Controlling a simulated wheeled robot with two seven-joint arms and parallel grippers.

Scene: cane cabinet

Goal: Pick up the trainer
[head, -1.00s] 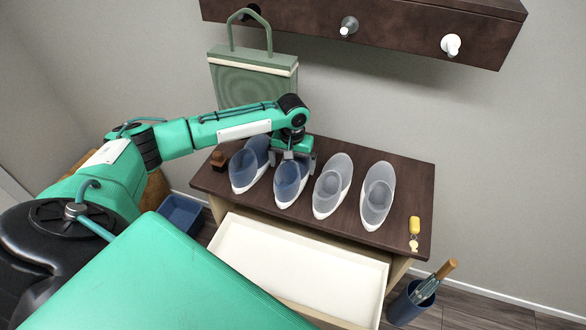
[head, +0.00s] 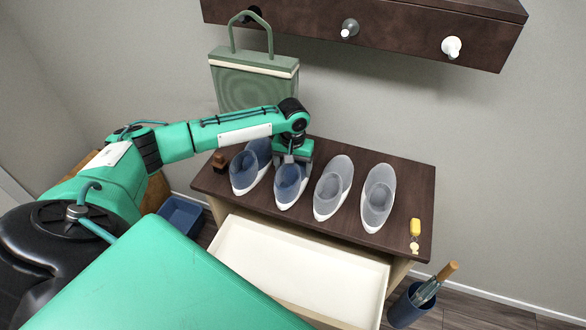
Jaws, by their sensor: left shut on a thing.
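Several slipper-like trainers with white soles stand in a row on the dark cabinet top (head: 405,175). Two are blue: the far-left trainer (head: 248,172) and the second trainer (head: 290,185). Two are pale grey: one trainer (head: 332,190) right of the blue pair and another trainer (head: 378,200) at the right. My left gripper (head: 291,163) is over the back end of the second, blue trainer and shut on it. Its fingertips are partly hidden by the gripper body. I cannot tell whether that trainer is clear of the top. My right gripper is not in view.
An open, empty white drawer (head: 300,268) juts out below the top. A yellow key tag (head: 415,228) lies at the right edge. A green bag (head: 254,82) hangs behind. A blue umbrella bin (head: 410,303) and a blue box (head: 181,213) stand on the floor.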

